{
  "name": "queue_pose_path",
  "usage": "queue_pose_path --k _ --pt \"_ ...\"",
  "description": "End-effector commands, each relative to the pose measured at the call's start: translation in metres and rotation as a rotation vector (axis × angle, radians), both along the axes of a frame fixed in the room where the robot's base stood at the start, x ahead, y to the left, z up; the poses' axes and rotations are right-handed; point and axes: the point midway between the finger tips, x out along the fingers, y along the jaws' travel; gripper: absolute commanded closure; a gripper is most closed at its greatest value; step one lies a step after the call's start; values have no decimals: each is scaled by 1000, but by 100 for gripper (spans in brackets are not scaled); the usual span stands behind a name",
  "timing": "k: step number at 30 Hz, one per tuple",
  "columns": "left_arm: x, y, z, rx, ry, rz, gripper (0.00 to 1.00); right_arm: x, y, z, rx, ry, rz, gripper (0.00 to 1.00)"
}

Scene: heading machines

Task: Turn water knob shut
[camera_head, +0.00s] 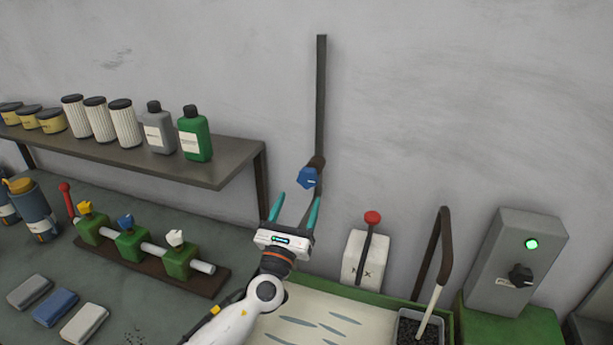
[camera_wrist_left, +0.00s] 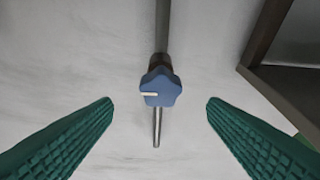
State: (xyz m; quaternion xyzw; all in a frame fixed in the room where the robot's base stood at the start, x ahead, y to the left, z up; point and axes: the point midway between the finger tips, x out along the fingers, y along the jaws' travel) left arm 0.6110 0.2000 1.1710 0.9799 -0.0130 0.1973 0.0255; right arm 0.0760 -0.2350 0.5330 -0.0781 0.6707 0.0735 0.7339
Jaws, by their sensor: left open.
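The blue star-shaped water knob (camera_head: 308,178) sits on a brown fitting at the lower end of a dark pipe (camera_head: 321,95) on the grey wall. In the left wrist view the knob (camera_wrist_left: 161,88) is near the middle, with a short white mark pointing left and a metal spout (camera_wrist_left: 157,128) below it. My left gripper (camera_head: 295,203) is open and empty, just below and in front of the knob in the head view. In the left wrist view its green fingers (camera_wrist_left: 160,115) stand apart on both sides of the knob, not touching it. My right gripper is not in view.
A shelf (camera_head: 215,178) with bottles and canisters is at the left. Below it are green valves (camera_head: 133,244) with small coloured knobs. A white box with a red-topped lever (camera_head: 372,218), a bent pipe (camera_head: 437,255) and a grey control box (camera_head: 515,262) stand at the right.

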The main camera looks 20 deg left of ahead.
Motion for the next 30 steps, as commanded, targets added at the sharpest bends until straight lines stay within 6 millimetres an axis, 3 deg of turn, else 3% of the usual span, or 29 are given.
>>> queue_pose_path --k 4,9,14,23,30 --pt "29 0 15 -1 -2 2 33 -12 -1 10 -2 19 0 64" --pt "52 0 24 -1 -1 2 33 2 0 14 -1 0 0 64" --pt "62 -1 27 -3 0 1 33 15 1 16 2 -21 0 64" --pt "64 -1 27 -4 0 1 33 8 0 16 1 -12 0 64" --pt "64 0 27 -4 0 1 71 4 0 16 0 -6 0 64"
